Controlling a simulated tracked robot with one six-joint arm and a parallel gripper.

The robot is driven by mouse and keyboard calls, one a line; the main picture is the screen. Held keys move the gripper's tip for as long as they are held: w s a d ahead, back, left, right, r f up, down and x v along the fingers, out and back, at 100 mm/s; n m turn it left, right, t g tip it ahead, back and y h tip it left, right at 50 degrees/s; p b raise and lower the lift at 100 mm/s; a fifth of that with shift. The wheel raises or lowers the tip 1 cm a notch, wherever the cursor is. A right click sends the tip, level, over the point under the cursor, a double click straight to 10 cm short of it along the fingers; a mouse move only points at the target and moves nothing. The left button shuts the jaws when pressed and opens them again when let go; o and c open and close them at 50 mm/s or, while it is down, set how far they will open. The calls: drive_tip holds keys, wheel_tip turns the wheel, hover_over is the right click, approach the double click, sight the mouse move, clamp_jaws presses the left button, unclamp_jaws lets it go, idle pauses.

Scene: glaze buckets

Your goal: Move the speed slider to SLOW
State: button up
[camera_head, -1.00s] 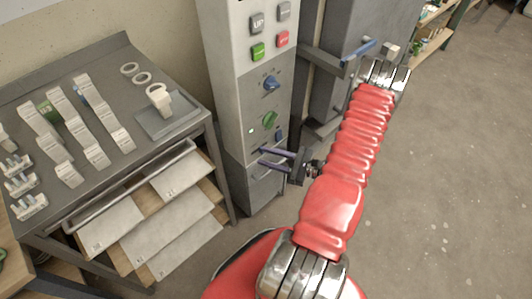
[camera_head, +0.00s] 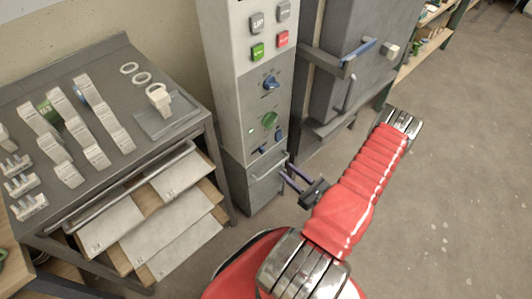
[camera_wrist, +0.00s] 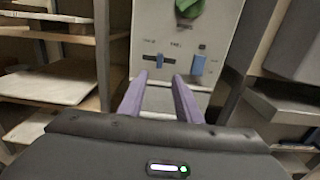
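The slider (camera_wrist: 160,60) is a small blue handle in a dark horizontal slot low on the pale control panel (camera_wrist: 172,22). In the wrist view the handle stands near the middle of its slot. The slider also shows small in the head view (camera_head: 262,149). The labels beside it are too small to read surely. My gripper (camera_head: 287,171) is in front of the panel's lower part, below and right of the slider. In the wrist view its two purple fingers (camera_wrist: 160,77) are parted with nothing between them, tips just below the slider and apart from it.
A blue switch (camera_wrist: 198,65) is right of the slider, with a green knob (camera_wrist: 190,8) above. A cart (camera_head: 60,80) with sample tiles stands left, a grey cabinet (camera_head: 365,70) right. Floor at right is clear.

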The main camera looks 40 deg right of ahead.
sight(264, 152)
drive_tip(key=shift+w+a, duration=0.15)
drive_tip(key=shift+w, duration=3.3)
drive_tip(key=shift+w+a, duration=0.1)
drive_tip(key=shift+w, duration=3.35)
drive_tip(key=shift+c, duration=0.4)
clamp_jaws()
